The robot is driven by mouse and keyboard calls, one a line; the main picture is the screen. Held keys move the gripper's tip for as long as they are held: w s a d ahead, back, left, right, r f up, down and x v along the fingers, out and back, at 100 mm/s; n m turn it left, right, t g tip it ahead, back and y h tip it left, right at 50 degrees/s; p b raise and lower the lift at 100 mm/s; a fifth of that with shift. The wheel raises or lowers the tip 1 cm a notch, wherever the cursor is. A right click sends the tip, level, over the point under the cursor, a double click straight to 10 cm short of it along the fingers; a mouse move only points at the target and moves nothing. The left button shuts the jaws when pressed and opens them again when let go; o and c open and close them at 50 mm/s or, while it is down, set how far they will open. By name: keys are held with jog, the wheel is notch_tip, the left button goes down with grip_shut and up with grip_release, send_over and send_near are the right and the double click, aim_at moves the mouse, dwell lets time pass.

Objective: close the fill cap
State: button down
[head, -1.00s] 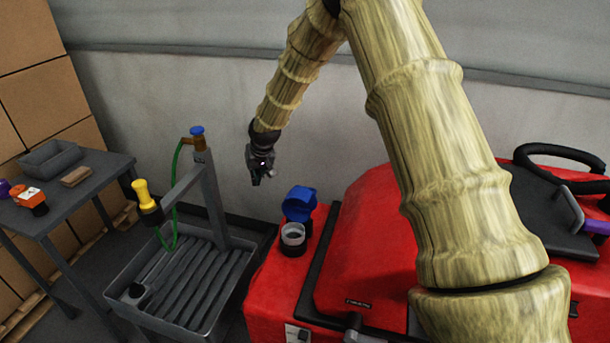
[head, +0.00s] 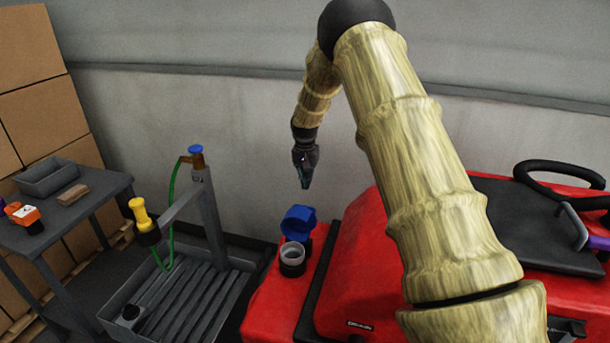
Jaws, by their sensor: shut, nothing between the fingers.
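The blue fill cap (head: 298,222) stands open, tilted up on the far side of the grey fill neck (head: 292,256). The neck's round mouth is uncovered, on the left part of the red scrubber machine (head: 262,308). My gripper (head: 304,183) is shut and empty, pointing down. In the picture it is just above the blue cap, with a gap between them. How far behind or in front of the cap it is, I cannot tell.
A grey drain tray (head: 125,300) with a post, a blue-topped tap (head: 196,150) and a yellow nozzle (head: 139,211) stands left of the machine. A side table (head: 95,205) is further left. A grey wall is behind. My arm hides part of the machine.

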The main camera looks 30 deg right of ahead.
notch_tip(320, 180, down, 5)
jog(key=s+a+p, duration=0.2)
jog(key=p, duration=0.2)
jog(key=shift+a, duration=0.2)
dwell(0.3)
jog(key=shift+a, duration=0.1)
dwell(0.3)
jog(key=shift+s+a+r+t+h+b, duration=0.15)
jog(key=shift+s+r+t+h+b, duration=0.1)
jog(key=shift+r+t+h+b, duration=0.05)
